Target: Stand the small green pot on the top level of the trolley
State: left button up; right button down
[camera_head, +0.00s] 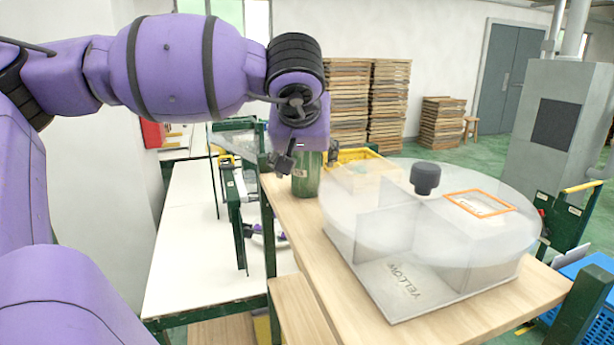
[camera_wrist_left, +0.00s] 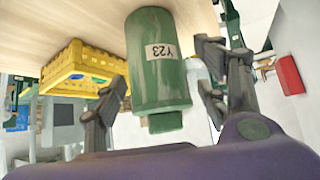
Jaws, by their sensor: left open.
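The small green pot (camera_head: 306,182) stands upright near the far left edge of the wooden top level of the trolley (camera_head: 310,235). In the left wrist view the pot (camera_wrist_left: 160,85) appears upside down, with a label reading Y23, and its base meets the wooden board. My left gripper (camera_head: 309,157) is open, with its fingers on either side of the pot. In the left wrist view the gripper (camera_wrist_left: 163,66) shows gaps between both fingers and the pot. The purple wrist hides the pot's upper part in the head view. My right gripper is not in view.
A large clear round container (camera_head: 430,215) with a black knob, marked YELLOW, fills much of the top level. A yellow crate (camera_wrist_left: 80,72) is close beside the pot. Green posts edge the trolley. A white table (camera_head: 185,250) lies to the left.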

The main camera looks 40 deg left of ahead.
pick_arm(q)
jog(key=shift+w+a+f, duration=0.1)
jog(key=shift+w+f, duration=0.05)
jog(key=shift+f, duration=0.05)
jog(key=shift+r, duration=0.15)
jog(key=c, duration=1.5)
grip_shut()
jog(key=shift+r, duration=0.1)
